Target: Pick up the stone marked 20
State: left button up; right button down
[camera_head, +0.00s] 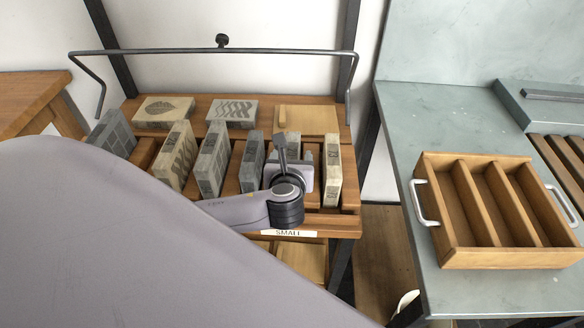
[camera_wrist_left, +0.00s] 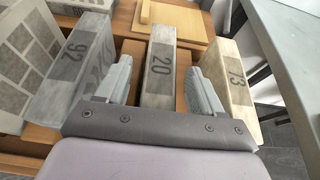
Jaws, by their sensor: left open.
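The stone marked 20 (camera_wrist_left: 161,62) is a grey slab standing on edge in the rack, number end up, in the left wrist view. In the head view only a little of its pale top (camera_head: 294,142) shows behind my gripper. My left gripper (camera_head: 291,168) is over the rack, open. In the left wrist view its two fingers (camera_wrist_left: 158,78) are on either side of the stone marked 20, with a visible gap at each side. How deep the fingertips reach along the stone is hard to tell. My right gripper is not in view.
The grey stone 92 (camera_wrist_left: 77,62) stands to the left and the cream stone 73 (camera_wrist_left: 228,82) close to the right. Several other stones fill the wooden rack (camera_head: 349,190). A metal rail (camera_head: 200,51) spans above. A divided wooden tray (camera_head: 487,258) stands on the grey-green bench at right.

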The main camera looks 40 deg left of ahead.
pick_arm(q)
jog(key=shift+w, duration=0.1)
grip_shut()
jog(key=shift+f, duration=0.1)
dwell(1.2)
jog(key=shift+w+a+r, duration=0.1)
jog(key=shift+r, duration=0.2)
